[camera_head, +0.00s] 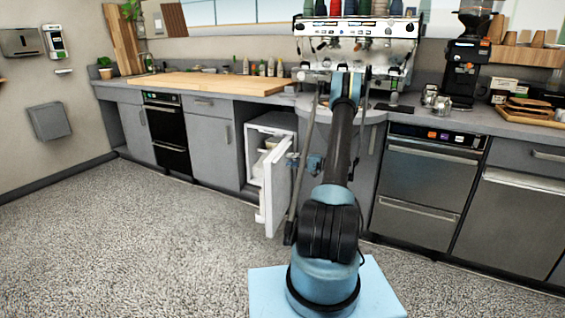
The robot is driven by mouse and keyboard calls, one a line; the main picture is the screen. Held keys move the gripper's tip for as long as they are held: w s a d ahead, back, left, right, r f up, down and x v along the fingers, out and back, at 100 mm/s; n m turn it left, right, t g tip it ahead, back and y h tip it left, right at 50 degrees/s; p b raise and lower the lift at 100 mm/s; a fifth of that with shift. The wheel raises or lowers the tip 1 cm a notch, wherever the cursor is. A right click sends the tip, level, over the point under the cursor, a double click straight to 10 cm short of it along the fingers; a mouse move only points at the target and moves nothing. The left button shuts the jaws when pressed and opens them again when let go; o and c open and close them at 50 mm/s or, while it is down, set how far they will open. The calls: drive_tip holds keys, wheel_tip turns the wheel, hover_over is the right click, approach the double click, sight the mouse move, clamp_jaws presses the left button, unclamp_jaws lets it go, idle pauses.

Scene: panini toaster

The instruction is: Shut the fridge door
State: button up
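The small white fridge (254,140) sits under the counter, left of my arm. Its door (275,188) stands open and swings out toward the floor in front, with its white inner side and shelves showing. Light-coloured items can be seen inside. My arm rises in front of the door's right side and hides part of it. The end of my arm, with my gripper (296,160), appears beside the door's outer side at about mid height. It is small and partly hidden, so I cannot tell whether it touches the door or whether its fingers are open.
Grey cabinets (212,142) and a black-fronted appliance (167,133) stand left of the fridge. Steel appliances (426,185) stand to the right. A coffee machine (358,40) is on the counter above. The speckled floor (150,240) at front left is clear.

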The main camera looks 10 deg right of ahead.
sight(280, 158)
drive_tip(key=shift+x, duration=2.6)
clamp_jaws()
